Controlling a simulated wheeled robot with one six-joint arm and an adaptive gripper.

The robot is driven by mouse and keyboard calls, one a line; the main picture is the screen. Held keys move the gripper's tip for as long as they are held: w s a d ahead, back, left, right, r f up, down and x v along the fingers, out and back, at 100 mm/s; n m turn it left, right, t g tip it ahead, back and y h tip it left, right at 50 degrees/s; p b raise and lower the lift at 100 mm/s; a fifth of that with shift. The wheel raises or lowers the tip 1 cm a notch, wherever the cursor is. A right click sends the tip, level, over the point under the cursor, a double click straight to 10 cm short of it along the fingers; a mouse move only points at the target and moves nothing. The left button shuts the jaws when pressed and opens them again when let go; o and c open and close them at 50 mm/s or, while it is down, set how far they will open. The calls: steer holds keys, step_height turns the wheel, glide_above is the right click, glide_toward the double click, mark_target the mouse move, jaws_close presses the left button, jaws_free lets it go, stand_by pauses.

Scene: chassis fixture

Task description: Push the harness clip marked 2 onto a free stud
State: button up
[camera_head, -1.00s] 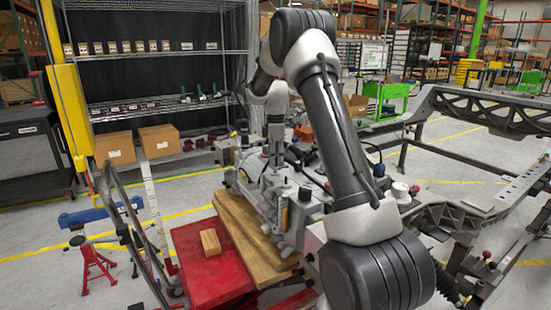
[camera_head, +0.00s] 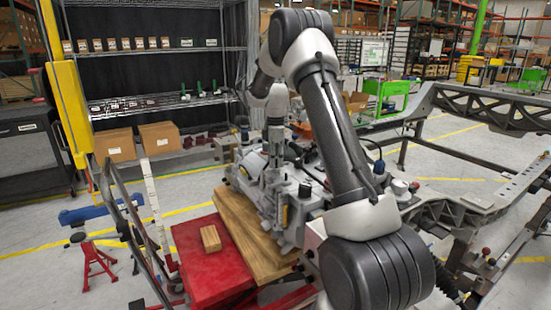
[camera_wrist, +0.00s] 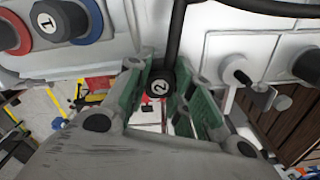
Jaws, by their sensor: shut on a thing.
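The harness clip marked 2 (camera_wrist: 158,87) is a small dark piece with a white numbered disc, in the middle of the wrist view. My gripper (camera_wrist: 162,96) is shut on it, with a green-lined finger on each side. A black cable runs up from beside the clip. A round cap marked 1 (camera_wrist: 54,26) sits in a blue ring on the pale housing at upper left. In the head view my gripper (camera_head: 275,153) points down over the grey chassis assembly (camera_head: 293,212); the clip is too small to make out there. I cannot tell which fitting is a free stud.
A pale fitting with a metal tab (camera_wrist: 250,86) stands close right of my gripper in the wrist view. In the head view a red platform (camera_head: 197,282) with a wooden block (camera_head: 210,238) lies left of the assembly. A grey frame (camera_head: 465,207) stands at right.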

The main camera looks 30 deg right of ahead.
steer(key=shift+f, duration=0.5)
stand_by(0.3)
steer(key=o, duration=0.9)
steer(key=shift+c, duration=0.2)
steer(key=shift+r, duration=3)
